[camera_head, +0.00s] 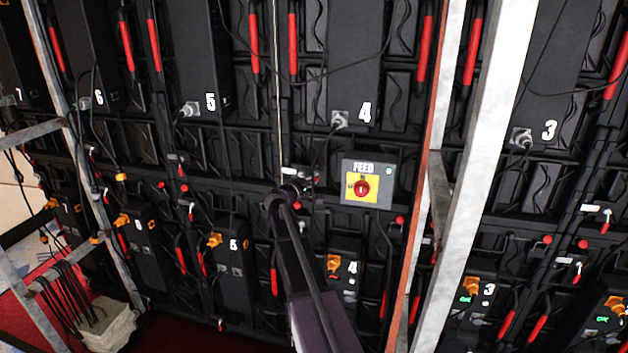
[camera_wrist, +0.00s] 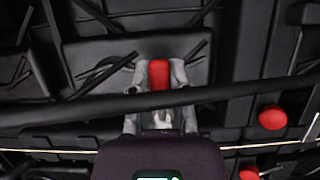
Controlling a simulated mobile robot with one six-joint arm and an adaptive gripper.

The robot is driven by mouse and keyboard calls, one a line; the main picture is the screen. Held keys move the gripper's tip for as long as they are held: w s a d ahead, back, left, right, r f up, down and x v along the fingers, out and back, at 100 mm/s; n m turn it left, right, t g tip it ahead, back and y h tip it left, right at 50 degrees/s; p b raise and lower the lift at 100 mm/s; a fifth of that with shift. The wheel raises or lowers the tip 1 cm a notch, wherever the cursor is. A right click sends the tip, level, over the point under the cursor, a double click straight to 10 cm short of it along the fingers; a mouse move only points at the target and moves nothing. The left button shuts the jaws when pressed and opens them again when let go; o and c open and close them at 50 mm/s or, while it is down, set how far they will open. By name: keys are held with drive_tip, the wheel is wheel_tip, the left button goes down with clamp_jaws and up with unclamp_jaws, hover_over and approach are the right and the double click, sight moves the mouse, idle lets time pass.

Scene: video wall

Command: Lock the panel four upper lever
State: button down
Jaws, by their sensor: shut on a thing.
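In the wrist view my gripper (camera_wrist: 158,72) has its two grey fingers on either side of a red lever (camera_wrist: 159,75), shut on it. A grey metal base shows below the lever's red grip. In the head view the end of my arm reaches the wall just left of the FEED box, below and left of the upper panel four (camera_head: 356,62). My fingers and the held lever are mostly hidden there behind my own arm. Whether the lever is locked cannot be told.
The FEED box (camera_head: 368,183) with a red knob on yellow is close at right. A white upright post (camera_head: 459,190) stands further right. A thick black cable (camera_wrist: 235,92) crosses the wrist view in front of the fingers. Red knobs (camera_wrist: 272,117) sit at its right.

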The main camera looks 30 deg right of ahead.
drive_tip(key=shift+f+m, duration=0.1)
drive_tip(key=shift+m, duration=0.2)
drive_tip(key=w+a+f+m+t+y+p, duration=0.1)
drive_tip(key=w+f+m+y, duration=0.1)
drive_tip(key=m, duration=0.4)
drive_tip(key=w+a+f+m+t+y+p, duration=0.1)
drive_tip(key=w+a+f+m+t+y, duration=0.1)
drive_tip(key=m+y, duration=0.2)
drive_tip(key=shift+a+f+m+y, duration=0.15)
drive_tip(key=shift+f+m+y, duration=0.2)
drive_tip(key=shift+m, duration=0.95)
drive_tip(key=c, duration=0.6)
unclamp_jaws()
drive_tip(key=shift+s, duration=0.15)
